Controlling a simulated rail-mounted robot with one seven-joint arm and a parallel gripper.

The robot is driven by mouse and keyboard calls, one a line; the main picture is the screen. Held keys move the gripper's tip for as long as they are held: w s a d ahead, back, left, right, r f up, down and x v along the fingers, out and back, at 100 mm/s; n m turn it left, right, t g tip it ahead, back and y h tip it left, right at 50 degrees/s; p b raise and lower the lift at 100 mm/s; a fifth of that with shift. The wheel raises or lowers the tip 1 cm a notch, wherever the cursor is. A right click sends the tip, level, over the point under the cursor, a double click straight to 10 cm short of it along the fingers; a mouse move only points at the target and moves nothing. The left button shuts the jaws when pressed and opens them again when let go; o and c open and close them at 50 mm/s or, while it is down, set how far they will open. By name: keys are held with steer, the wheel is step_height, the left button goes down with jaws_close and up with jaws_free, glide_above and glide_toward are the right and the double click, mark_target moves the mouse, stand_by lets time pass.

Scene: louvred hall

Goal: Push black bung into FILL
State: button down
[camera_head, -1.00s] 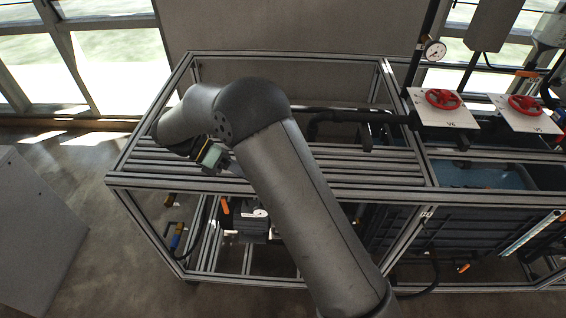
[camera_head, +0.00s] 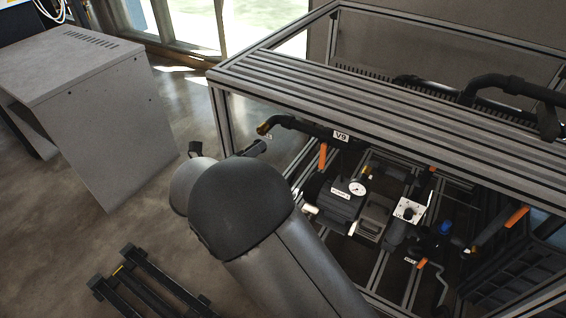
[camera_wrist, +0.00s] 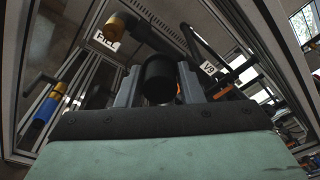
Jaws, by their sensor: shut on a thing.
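The black bung (camera_wrist: 158,78) is a dark cylinder in the wrist view, held between the two grey fingers of my gripper (camera_wrist: 157,88). The fill port is a brass-coloured open pipe end (camera_wrist: 113,27) beyond the fingertips, up and to the left, with a white FILL label (camera_wrist: 106,41) just below it. The bung is apart from it. In the head view the brass end (camera_head: 264,128) sits on a black pipe under the frame's slatted top, at its left end. There my arm hides most or all of the gripper, and I cannot make out the bung.
A black pipe carries a V9 label (camera_head: 341,136) and an orange valve handle (camera_head: 323,156). A pump with a gauge (camera_head: 357,188) stands lower inside the frame. Metal frame posts (camera_head: 222,118) border the opening. A grey cabinet (camera_head: 110,110) stands left, with open floor between.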

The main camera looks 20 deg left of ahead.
steer(key=n+t+y+b, duration=0.1)
steer(key=y+b, duration=0.1)
steer(key=b, duration=0.2)
glide_toward(261, 132)
steer(key=w+b, duration=0.1)
steer(key=w, duration=0.2)
steer(key=shift+w+f, duration=0.1)
stand_by(0.3)
steer(key=shift+w+f, duration=0.1)
stand_by(0.3)
steer(key=shift+p, duration=0.45)
steer(key=shift+w+d, duration=0.1)
steer(key=shift+w, duration=0.05)
stand_by(0.4)
steer(key=shift+w+d+p, duration=0.15)
steer(key=shift+w+p, duration=0.4)
steer(key=shift+w, duration=0.75)
